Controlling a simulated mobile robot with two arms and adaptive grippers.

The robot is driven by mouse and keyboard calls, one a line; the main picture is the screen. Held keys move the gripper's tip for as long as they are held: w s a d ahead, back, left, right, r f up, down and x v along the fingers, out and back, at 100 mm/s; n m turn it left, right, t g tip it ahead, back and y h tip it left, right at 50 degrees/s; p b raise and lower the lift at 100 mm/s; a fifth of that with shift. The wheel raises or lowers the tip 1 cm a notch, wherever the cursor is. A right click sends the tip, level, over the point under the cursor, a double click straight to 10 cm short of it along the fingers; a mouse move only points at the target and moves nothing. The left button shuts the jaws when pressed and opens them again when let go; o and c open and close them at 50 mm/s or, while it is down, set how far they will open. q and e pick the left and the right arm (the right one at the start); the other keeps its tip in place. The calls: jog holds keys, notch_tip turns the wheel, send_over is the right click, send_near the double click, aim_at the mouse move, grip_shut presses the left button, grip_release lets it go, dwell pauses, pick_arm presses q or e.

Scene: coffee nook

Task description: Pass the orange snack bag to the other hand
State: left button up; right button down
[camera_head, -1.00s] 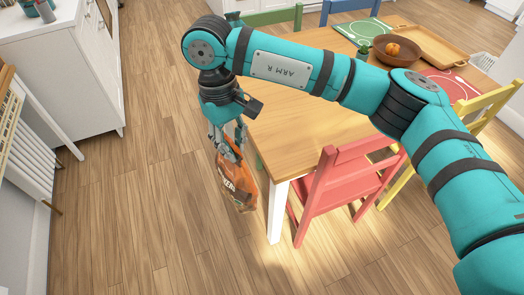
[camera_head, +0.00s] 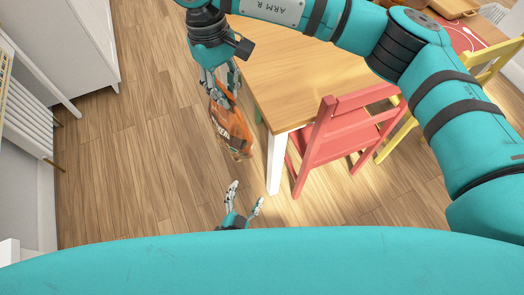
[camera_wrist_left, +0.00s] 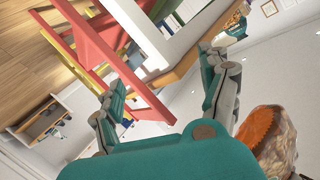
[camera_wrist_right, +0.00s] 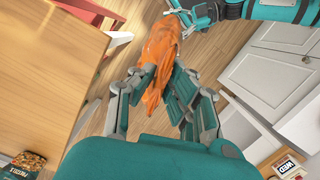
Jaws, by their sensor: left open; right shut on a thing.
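The orange snack bag (camera_head: 230,132) hangs from my right gripper (camera_head: 221,92), which is shut on its upper end. In the right wrist view the bag (camera_wrist_right: 157,60) stretches away from the fingers. My left gripper (camera_head: 246,192) is open and empty below the bag in the head view, its fingers pointing up towards it with floor showing between. In the right wrist view my left gripper (camera_wrist_right: 190,16) is close to the bag's far end; contact cannot be told. The left wrist view shows the spread fingers of my left gripper (camera_wrist_left: 163,78).
A wooden table (camera_head: 285,80) with a white leg (camera_head: 276,160) stands just right of the bag. A red chair (camera_head: 340,140) is beside it, with a yellow chair (camera_head: 480,70) behind. White cabinets (camera_head: 75,45) stand at the left. The floor between is clear.

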aim_at(231, 116)
pick_arm(q)
jog(key=d+r+n+y, duration=0.1)
jog(key=r+n+y, duration=0.3)
jog(key=r, duration=0.6)
jog(key=d+r+n+t+y, duration=0.1)
jog(key=r+n+y, duration=0.4)
jog(key=r, duration=0.5)
jog(key=s+d+r+n+y, duration=0.1)
jog(key=r+n+y, duration=0.4)
jog(key=r, duration=0.5)
jog(key=shift+d+n, duration=0.4)
jog(key=shift+d, duration=0.5)
pick_arm(e)
jog(key=shift+w, duration=0.1)
pick_arm(q)
jog(key=shift+s+r+n+y, duration=0.15)
jog(key=shift+r+n+y, duration=0.25)
jog(key=shift+y, duration=0.1)
jog(key=x, duration=1.2)
jog(key=shift+d+f, duration=0.1)
jog(key=shift+f, duration=0.1)
jog(key=c, duration=1.4)
grip_shut()
pick_arm(e)
jog(key=c, duration=1.3)
grip_release()
